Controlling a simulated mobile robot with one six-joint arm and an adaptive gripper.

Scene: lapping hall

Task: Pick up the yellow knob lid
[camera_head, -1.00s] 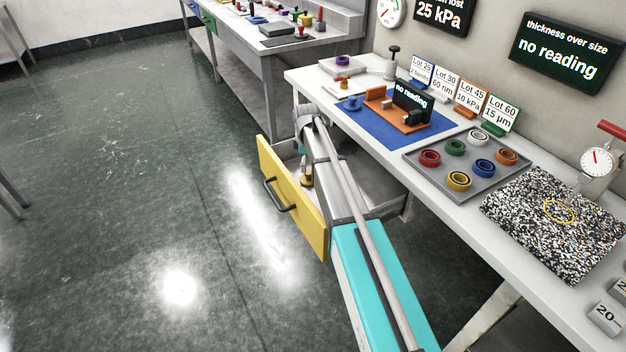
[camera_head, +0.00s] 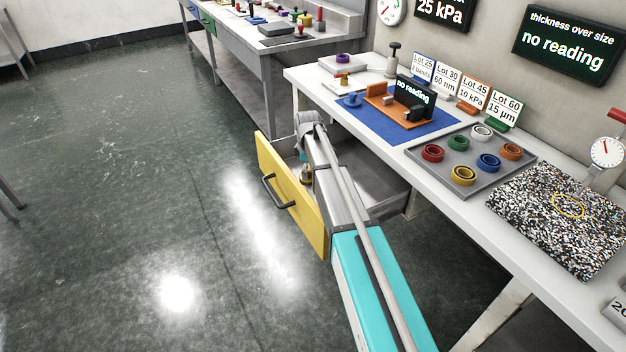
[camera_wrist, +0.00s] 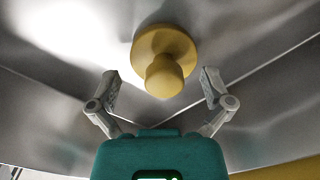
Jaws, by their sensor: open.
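The yellow knob lid (camera_wrist: 164,50) shows in the wrist view as a round flange with a rounded knob standing out toward the camera. It lies on a grey metal surface. My gripper (camera_wrist: 160,79) is open, with one finger to the left of the knob and one to the right, and gaps on both sides. In the head view my arm reaches over the open drawer with the yellow front (camera_head: 290,196). My own arm hides most of my gripper there. A small yellowish piece shows beside the arm inside the drawer, too small to make out.
The white bench (camera_head: 465,208) above the drawer bears a grey tray (camera_head: 458,190) with several coloured rings, a blue mat (camera_head: 362,128) with an orange fixture, and a speckled plate (camera_head: 535,225). The drawer's walls are close around my arm. Open floor lies to the left.

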